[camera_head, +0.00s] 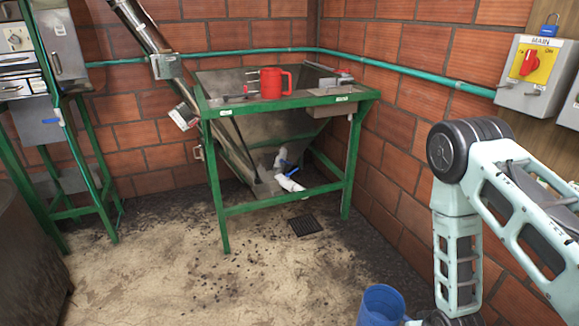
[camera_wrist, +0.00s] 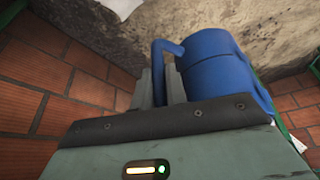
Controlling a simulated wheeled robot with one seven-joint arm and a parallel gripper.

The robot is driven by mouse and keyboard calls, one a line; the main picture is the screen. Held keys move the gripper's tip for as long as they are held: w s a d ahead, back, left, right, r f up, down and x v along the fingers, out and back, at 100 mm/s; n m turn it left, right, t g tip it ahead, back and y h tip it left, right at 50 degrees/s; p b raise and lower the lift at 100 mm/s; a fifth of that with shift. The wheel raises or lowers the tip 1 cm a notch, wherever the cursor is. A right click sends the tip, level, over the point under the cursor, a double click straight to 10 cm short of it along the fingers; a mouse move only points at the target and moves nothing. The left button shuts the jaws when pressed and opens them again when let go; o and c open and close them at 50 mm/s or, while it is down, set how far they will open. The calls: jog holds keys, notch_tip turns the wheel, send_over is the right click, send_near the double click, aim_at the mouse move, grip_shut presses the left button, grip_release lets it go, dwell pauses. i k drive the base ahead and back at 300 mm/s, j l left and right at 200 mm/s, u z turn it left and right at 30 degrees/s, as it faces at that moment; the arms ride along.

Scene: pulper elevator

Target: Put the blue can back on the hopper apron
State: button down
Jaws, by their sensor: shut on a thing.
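The blue can (camera_head: 381,305) shows at the bottom of the head view, right of centre, partly cut off by the frame edge. It fills the upper right of the wrist view (camera_wrist: 218,72), with its handle between the fingers of my gripper (camera_wrist: 166,84). My gripper is shut on this handle and holds the can in front of the hopper, well apart from it. The hopper (camera_head: 240,155) stands in a green frame against the brick wall. Its apron (camera_head: 330,103) is the top ledge along the front and right. A red can (camera_head: 275,83) stands at the hopper top.
White pipe with a blue valve (camera_head: 287,178) sits under the hopper. A dark floor drain (camera_head: 305,225) lies in front. A switch box (camera_head: 537,75) hangs on the right wall. A green-framed machine (camera_head: 60,110) stands at left. The floor between is clear.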

aim_at(297, 96)
jog(key=i, duration=1.75)
